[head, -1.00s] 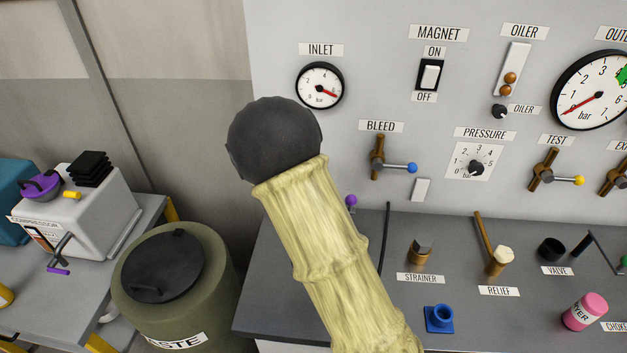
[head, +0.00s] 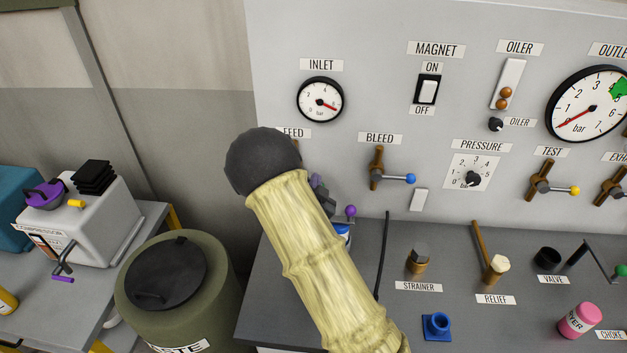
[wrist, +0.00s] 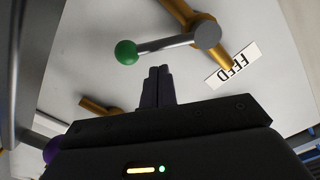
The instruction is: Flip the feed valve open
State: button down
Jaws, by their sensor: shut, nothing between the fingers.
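The feed valve (wrist: 208,36) shows in the wrist view, with a brass body, a grey lever (wrist: 165,43) and a green ball knob (wrist: 126,52) at the lever's end. Its label, FEED (wrist: 232,64), appears upside down beside it. My gripper (wrist: 159,70) is shut and empty, its dark fingertips just below the lever in the picture; I cannot tell if they touch it. In the head view, the FEED label (head: 293,132) shows above my arm, which hides most of the valve.
The bleed valve (head: 378,170) with its blue knob is right of my arm. A purple knob (head: 350,211) sits close beside my arm. The dark bench (head: 290,290) carries the strainer (head: 418,262). A waste bin (head: 170,280) stands at lower left.

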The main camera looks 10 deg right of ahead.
jog(key=shift+w+a+f, duration=0.2)
jog(key=shift+f, duration=0.25)
jog(key=shift+f, duration=0.15)
jog(key=b, duration=0.2)
jog(key=f+m+b, duration=0.1)
jog(key=b, duration=0.2)
jog(key=shift+a+f+b, duration=0.2)
jog(key=shift+a+b, duration=0.05)
jog(key=shift+b, duration=0.1)
jog(key=shift+r, duration=0.15)
